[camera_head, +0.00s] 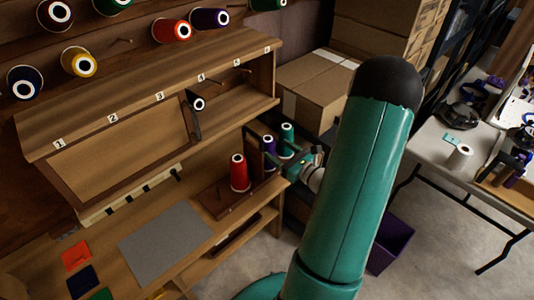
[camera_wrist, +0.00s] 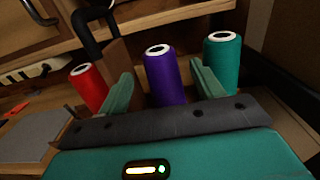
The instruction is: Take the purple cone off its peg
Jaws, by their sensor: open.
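A purple cone (camera_wrist: 165,78) with a white top stands upright on the shelf, between a red cone (camera_wrist: 88,86) and a teal cone (camera_wrist: 221,62). In the head view the same purple cone (camera_head: 269,152) is partly hidden. My gripper (camera_wrist: 163,84) is open, with one teal finger on each side of the purple cone's lower part. I cannot tell whether the fingers touch it. The cone's base and its peg are hidden behind the gripper body. In the head view my gripper (camera_head: 300,166) is at the right end of the shelf unit.
A row of cones, including another purple one (camera_head: 212,18), hangs on the wall pegs above a numbered ledge (camera_head: 135,98). A grey mat (camera_head: 165,240) lies on the lower bench. Cardboard boxes (camera_head: 312,82) stand behind my arm. A table (camera_head: 455,150) stands at right.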

